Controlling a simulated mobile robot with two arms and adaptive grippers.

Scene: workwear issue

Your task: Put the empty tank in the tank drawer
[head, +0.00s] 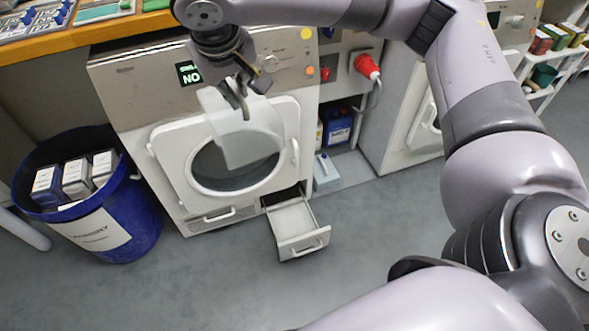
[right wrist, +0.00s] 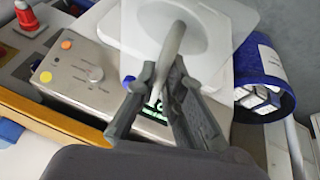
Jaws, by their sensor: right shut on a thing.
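The tank (head: 243,143) is a pale, translucent container. My right gripper (head: 241,98) is shut on its handle and holds it in the air in front of the machine's round door. In the right wrist view the fingers (right wrist: 160,95) close around the handle (right wrist: 171,45), with the tank body (right wrist: 205,35) beyond. The tank drawer (head: 303,243) is pulled out low at the machine's right side, below and to the right of the tank. It looks empty. My left gripper is not in view.
The white machine (head: 120,110) has a lit display (head: 189,74). A blue bin (head: 130,215) with several boxes stands to its left. A pale container with a blue cap (head: 326,175) is on the floor right of the drawer. The floor ahead of the drawer is clear.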

